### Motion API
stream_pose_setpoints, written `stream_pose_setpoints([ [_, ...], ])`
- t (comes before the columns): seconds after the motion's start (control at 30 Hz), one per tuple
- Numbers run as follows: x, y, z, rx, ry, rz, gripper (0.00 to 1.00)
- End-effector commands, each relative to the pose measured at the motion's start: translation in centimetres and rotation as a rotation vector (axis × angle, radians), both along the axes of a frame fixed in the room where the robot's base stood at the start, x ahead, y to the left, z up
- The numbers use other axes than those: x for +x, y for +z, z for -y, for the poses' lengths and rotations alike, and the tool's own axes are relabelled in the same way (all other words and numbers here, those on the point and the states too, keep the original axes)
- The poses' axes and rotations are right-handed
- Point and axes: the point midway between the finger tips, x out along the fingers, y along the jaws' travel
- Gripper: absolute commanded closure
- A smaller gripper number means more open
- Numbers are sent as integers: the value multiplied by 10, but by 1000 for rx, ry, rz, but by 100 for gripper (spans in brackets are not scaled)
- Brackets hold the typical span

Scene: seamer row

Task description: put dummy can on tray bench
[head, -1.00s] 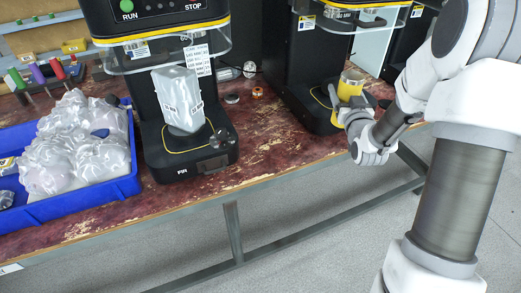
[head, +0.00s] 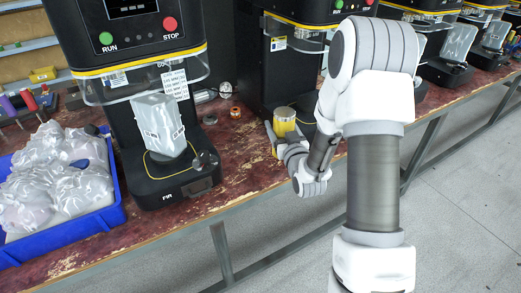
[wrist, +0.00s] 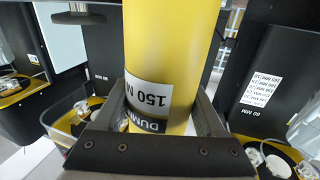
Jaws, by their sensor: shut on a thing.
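The dummy can (head: 285,117) is a yellow cylinder with a pale metal top. In the wrist view the can (wrist: 172,45) fills the middle and shows a white label with "150" and "DUMM", upside down. My gripper (head: 282,138) is shut on it, one finger on each side. In the head view the can is in front of the second seamer (head: 291,75), above the bench's level; the exact gap is unclear. The worn red bench (head: 235,165) carries a blue tray (head: 118,208) at the left. Which bench part is the tray bench is not marked.
The tray holds clear bagged items. The nearest seamer (head: 130,75) has a bagged, labelled block (head: 158,125) on its plate. Small parts, including a copper-coloured ring (head: 235,112), lie between the seamers. More seamers stand at the right. Grey floor is clear in front.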

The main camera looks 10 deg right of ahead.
Motion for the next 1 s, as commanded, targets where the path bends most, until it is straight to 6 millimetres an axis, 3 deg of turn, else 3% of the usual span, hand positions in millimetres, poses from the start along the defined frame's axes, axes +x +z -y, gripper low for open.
stream_pose_setpoints([
  [0.1, 10, -18, -27, 1, 4, 1, 96],
  [0.3, 19, -32, -50, 1, 0, 1, 96],
  [0.47, 20, -40, -53, 0, -1, 0, 96],
  [0.7, 20, -73, -52, 0, -2, 1, 96],
  [1.0, 20, -74, -52, 0, -2, 2, 96],
])
